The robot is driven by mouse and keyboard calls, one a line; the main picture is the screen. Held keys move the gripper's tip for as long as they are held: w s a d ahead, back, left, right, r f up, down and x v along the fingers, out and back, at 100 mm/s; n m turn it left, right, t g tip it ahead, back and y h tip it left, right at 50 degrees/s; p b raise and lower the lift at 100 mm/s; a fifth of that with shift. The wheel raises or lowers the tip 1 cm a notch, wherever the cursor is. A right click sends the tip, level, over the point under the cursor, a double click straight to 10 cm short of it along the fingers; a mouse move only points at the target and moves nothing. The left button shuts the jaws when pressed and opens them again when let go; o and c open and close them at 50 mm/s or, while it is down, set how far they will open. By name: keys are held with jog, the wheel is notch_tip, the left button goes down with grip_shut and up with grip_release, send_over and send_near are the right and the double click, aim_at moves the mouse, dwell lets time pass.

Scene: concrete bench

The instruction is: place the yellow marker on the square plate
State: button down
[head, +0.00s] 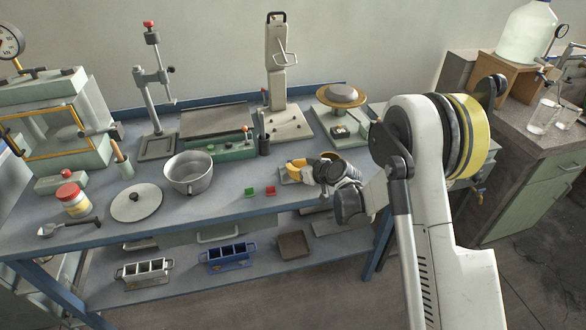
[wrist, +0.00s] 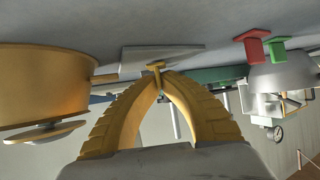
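My gripper (head: 288,164) reaches in from the right, low over the bench. In the wrist view, which is upside down, its two yellow fingers (wrist: 158,72) come together at the tips. They are closed on the small yellow marker (wrist: 156,65), whose flat end faces the bench. The grey square plate (wrist: 150,56) lies on the bench just beyond the marker in that view. In the head view the plate (head: 286,180) is partly covered by the gripper, and the marker cannot be told apart from the yellow fingers. Whether the marker touches the plate is unclear.
A red marker (head: 249,192) and a green marker (head: 270,190) stand left of the plate. A silver pot (head: 189,174) and a round lid (head: 136,203) are farther left. A stand with a round top (head: 341,96) is behind the gripper.

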jog(key=shift+f, duration=0.2)
jog(key=c, duration=1.6)
grip_release()
jog(key=shift+r, duration=0.1)
jog(key=shift+r, duration=0.25)
jog(key=p+v, duration=0.3)
jog(key=v, duration=0.9)
jog(key=shift+f, duration=0.1)
